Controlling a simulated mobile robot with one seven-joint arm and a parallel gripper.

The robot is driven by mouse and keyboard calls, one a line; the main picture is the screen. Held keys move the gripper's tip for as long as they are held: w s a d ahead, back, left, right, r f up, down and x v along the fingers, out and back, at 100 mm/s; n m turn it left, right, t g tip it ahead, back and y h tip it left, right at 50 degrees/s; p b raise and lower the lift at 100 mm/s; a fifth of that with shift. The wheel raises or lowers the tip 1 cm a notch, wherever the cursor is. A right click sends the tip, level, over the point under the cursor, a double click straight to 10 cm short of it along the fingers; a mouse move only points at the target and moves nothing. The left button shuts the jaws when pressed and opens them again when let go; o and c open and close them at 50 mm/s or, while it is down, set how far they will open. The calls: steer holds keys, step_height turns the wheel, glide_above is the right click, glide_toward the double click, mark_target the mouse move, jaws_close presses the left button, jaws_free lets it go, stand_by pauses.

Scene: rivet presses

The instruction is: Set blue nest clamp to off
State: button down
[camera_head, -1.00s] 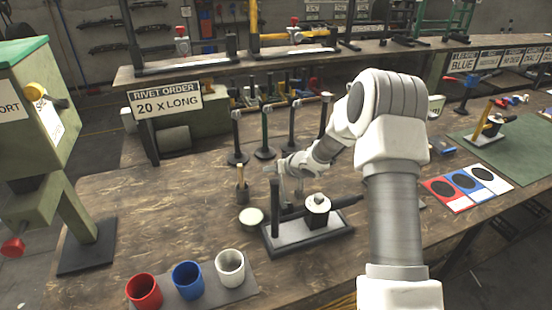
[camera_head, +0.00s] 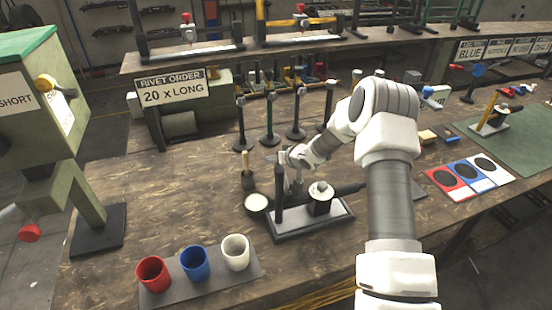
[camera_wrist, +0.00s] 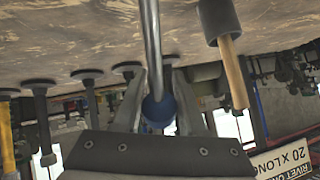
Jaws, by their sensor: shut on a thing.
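The fixture that looks like the blue nest clamp (camera_head: 340,221) has a dark base with a pale plate, a black upright post (camera_head: 279,195) and a dark block with a pale round top (camera_head: 320,190). My gripper (camera_head: 292,184) is low over it, just behind the post. In the wrist view, the fingers of my gripper (camera_wrist: 162,92) are on either side of a blue round knob (camera_wrist: 158,111) at the end of a metal rod (camera_wrist: 151,45); it is shut on this knob. In the head view the knob and rod are hidden, so the lever's angle cannot be told.
A round pale-topped dish (camera_head: 256,203) and a wooden-handled tool (camera_head: 247,172) stand left of the fixture. Red (camera_head: 153,273), blue (camera_head: 195,263) and white (camera_head: 235,252) cups are in front. Several dark upright stands (camera_head: 269,130) are behind. Coloured cards (camera_head: 449,183) lie right.

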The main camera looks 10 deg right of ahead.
steer(key=shift+s+d+f, duration=0.3)
steer(key=shift+s+f, duration=0.15)
steer(key=shift+f, duration=0.25)
steer(key=c, duration=0.7)
jaws_free()
steer(key=shift+o, duration=1.1)
steer(key=shift+w+r, duration=0.1)
steer(key=shift+r, duration=0.2)
steer(key=shift+w+a, duration=0.1)
steer(key=shift+r, duration=0.15)
steer(key=p+v, duration=0.1)
steer(key=v, duration=1.6)
steer(key=shift+p, duration=0.3)
steer(key=shift+r, duration=0.2)
